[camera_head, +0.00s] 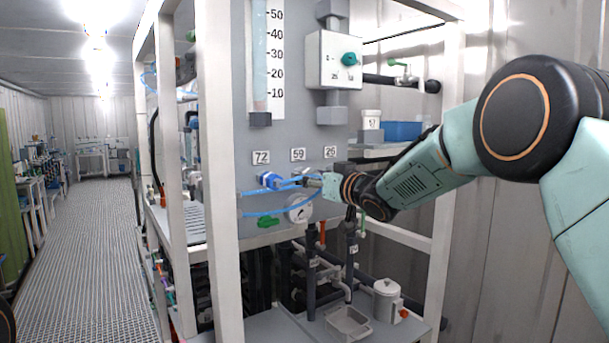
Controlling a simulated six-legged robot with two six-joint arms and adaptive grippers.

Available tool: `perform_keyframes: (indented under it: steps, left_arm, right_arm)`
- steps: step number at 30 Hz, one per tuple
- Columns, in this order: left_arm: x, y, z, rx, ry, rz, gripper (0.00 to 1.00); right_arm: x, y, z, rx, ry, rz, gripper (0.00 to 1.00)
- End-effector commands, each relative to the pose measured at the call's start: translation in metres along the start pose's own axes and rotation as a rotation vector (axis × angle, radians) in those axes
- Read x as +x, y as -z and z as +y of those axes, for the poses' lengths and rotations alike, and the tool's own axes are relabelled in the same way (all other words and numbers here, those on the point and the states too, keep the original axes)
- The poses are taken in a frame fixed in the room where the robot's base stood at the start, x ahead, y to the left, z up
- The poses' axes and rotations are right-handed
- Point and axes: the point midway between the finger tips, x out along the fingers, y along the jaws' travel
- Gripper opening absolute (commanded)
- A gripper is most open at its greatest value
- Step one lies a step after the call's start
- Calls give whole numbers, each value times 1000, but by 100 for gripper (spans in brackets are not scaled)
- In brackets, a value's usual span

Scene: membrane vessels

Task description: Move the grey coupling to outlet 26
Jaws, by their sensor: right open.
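Three outlets sit in a row on the grey panel, under number plates 72 (261,157), 59 (298,154) and 26 (330,151). A blue coupling (269,180) is at outlet 72. My right gripper (312,181) comes in from the right with its fingertips in front of the panel, below plates 59 and 26. It is open. A small grey piece, perhaps the grey coupling, shows at the fingertips, but it is too small and covered to tell. The gripper hides outlet 26. Thin blue hoses (262,213) run left from this area. My left gripper is not in view.
White frame posts (218,170) stand left and right of the panel. A grey tray (348,322) and a white jug (386,300) stand low down. The walkway (88,250) at left is clear.

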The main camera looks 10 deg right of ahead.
Motion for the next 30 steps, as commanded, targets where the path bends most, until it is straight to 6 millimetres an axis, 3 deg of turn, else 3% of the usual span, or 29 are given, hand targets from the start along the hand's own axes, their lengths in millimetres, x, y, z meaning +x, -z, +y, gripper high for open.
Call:
perform_keyframes:
  steps: [27, 30]
  left_arm:
    - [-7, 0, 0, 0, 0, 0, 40]
    - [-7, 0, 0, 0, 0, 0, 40]
  right_arm:
    - [0, 0, 3, 0, 0, 0, 58]
    - [0, 0, 3, 0, 0, 0, 51]
